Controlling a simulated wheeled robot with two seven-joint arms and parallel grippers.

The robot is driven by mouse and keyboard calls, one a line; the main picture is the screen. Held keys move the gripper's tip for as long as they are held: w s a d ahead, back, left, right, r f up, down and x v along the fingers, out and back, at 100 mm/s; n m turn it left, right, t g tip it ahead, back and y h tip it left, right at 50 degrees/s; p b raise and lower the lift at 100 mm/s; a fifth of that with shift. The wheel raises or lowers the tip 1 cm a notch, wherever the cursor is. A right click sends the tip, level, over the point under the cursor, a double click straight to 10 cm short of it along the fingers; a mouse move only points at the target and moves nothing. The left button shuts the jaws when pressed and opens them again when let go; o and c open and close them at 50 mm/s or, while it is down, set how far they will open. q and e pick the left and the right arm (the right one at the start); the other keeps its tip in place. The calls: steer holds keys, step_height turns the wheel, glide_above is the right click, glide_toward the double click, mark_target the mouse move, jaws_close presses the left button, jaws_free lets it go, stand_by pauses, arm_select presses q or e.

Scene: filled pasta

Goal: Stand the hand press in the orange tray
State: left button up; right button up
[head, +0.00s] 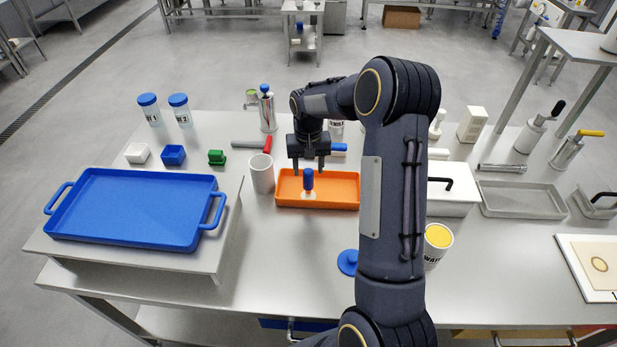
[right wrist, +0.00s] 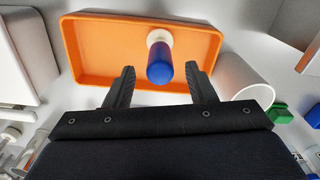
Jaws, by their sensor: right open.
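The hand press, with a blue handle (head: 308,179) and a pale base, stands upright in the orange tray (head: 345,190), left of the tray's middle in the head view. In the right wrist view the press (right wrist: 160,66) shows between and beyond the fingertips, inside the orange tray (right wrist: 95,45). My right gripper (head: 309,168) is open and empty, pointing down over the tray. A gap shows between each finger and the press in the right wrist view, where the gripper (right wrist: 161,85) also shows. My left gripper is not in view.
A white cup (head: 262,174) stands close to the tray's left end. A blue tray (head: 135,207) rests on a raised platform at left. A blue lid (head: 348,262) lies in front. A yellow-topped can (head: 438,242) and white box (head: 450,190) are right of my arm.

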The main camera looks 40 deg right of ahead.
step_height(320, 180, up, 7)
steer(key=shift+f, duration=0.1)
steer(key=s+a+r+n+t+y, duration=0.1)
steer(key=s+a+r+t, duration=0.1)
steer(key=s+a+r, duration=0.4)
steer(key=s+a+r+n+t+y, duration=0.1)
steer(key=s+a+r, duration=0.2)
steer(key=s, duration=0.4)
steer(key=s+a+f+n+t+y, duration=0.1)
steer(key=s+a+f+n+t, duration=0.1)
steer(key=s+a, duration=0.7)
steer(key=s, duration=0.5)
steer(key=shift+s+f+t+y, duration=0.15)
steer(key=shift+f+t+y, duration=0.15)
steer(key=shift+y, duration=0.1)
steer(key=shift+a+r, duration=0.1)
steer(key=shift+c, duration=0.4)
